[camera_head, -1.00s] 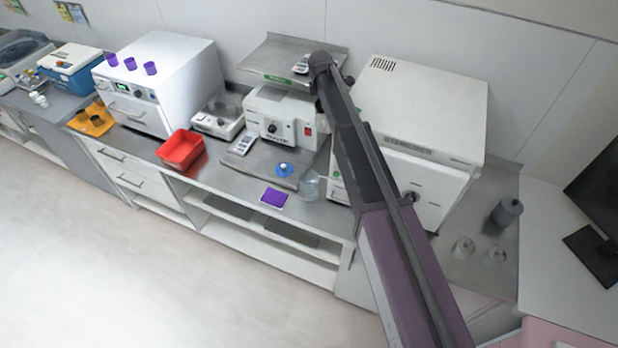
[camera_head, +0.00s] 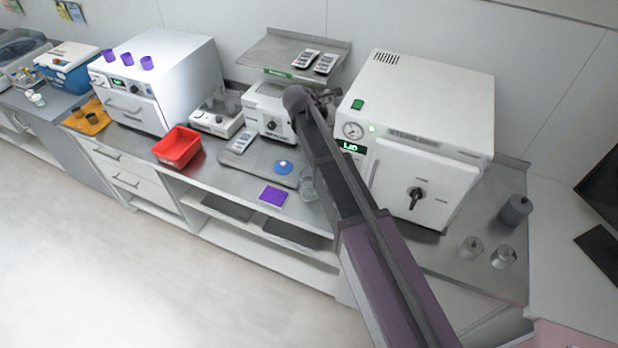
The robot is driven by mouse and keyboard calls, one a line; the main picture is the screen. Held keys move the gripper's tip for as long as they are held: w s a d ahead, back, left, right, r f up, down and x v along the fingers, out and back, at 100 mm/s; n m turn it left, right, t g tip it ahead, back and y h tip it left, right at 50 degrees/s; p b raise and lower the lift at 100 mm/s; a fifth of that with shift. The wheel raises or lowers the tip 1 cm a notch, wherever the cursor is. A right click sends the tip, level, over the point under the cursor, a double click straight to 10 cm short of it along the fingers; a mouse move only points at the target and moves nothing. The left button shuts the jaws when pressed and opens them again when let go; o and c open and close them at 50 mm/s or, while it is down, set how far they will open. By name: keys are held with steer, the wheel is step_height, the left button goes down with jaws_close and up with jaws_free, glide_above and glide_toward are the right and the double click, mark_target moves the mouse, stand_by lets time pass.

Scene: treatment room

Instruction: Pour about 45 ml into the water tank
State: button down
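No thing in view can be read for certain as the water tank. A large white steriliser (camera_head: 455,105) with a gauge, a green lit display and a black knob stands right of centre. A clear glass vessel (camera_head: 306,184) stands at the counter's front edge, partly hidden by my arm; I cannot tell what it holds. Two small clear vessels, one (camera_head: 471,249) beside the other (camera_head: 504,258), stand on the right counter near a grey bottle (camera_head: 515,210).
A smaller white device (camera_head: 264,112) sits under a metal shelf (camera_head: 262,52). A blue round item (camera_head: 284,167), a purple pad (camera_head: 273,196), a red bin (camera_head: 180,148) and a white cabinet (camera_head: 185,75) with purple cups line the counter. The floor in front is clear.

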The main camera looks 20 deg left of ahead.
steer(key=shift+s+r+t+b, duration=0.45)
steer(key=shift+r+t+b, duration=0.25)
steer(key=shift+t, duration=0.4)
steer(key=shift+s+f+t+b, duration=0.35)
steer(key=shift+t+b, duration=0.65)
steer(key=shift+b, duration=0.85)
